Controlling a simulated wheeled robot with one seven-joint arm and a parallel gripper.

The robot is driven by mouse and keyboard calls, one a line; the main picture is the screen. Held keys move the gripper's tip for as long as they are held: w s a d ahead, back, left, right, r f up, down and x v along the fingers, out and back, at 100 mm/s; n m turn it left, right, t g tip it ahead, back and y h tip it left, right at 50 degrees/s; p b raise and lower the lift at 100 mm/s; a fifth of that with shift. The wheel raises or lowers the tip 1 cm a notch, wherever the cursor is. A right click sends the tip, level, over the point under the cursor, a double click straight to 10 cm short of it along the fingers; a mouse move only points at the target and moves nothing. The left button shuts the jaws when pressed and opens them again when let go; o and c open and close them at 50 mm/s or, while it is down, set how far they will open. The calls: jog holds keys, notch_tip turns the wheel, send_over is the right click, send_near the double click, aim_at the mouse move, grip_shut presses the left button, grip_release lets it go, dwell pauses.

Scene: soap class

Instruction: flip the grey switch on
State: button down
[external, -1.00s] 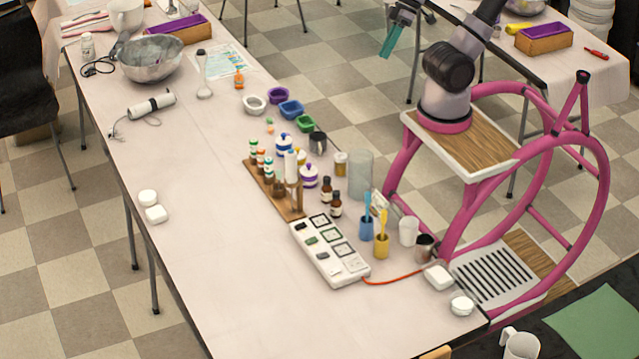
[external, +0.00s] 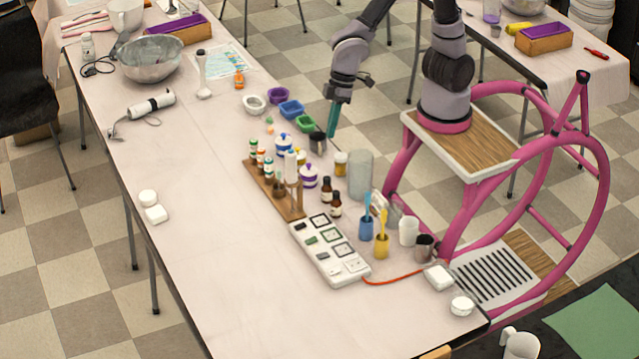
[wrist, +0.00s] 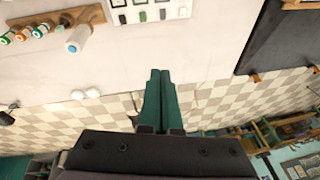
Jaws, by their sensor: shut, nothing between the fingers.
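My gripper (external: 332,132), with teal fingers, is shut and empty, pointing down well apart from the strip. Its closed fingers also show in the wrist view (wrist: 159,74).
A wooden rack of bottles (external: 290,211) stands just beyond the strip. Brown bottles (external: 327,190), a clear cylinder (external: 360,173), and blue (external: 366,230) and yellow (external: 381,246) cups stand to its right. A red cord (external: 395,281) leaves the strip. The table left of it is clear.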

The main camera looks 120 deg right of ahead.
jog(key=w+a+f+n+g, duration=0.1)
jog(key=w+a+f, duration=0.25)
jog(key=f, duration=0.65)
jog(key=n+g+h, duration=0.1)
send_over(319, 257)
jog(key=s, duration=0.2)
notch_tip(319, 257, down, 12)
jog(key=shift+s+r, duration=0.1)
jog(key=shift+r, duration=0.1)
jog(key=f, duration=0.4)
jog(key=w+f, duration=0.1)
jog(key=f, duration=0.9)
jog(key=shift+w+d, duration=0.1)
jog(key=shift+w, duration=0.25)
jog(key=shift+r, duration=0.1)
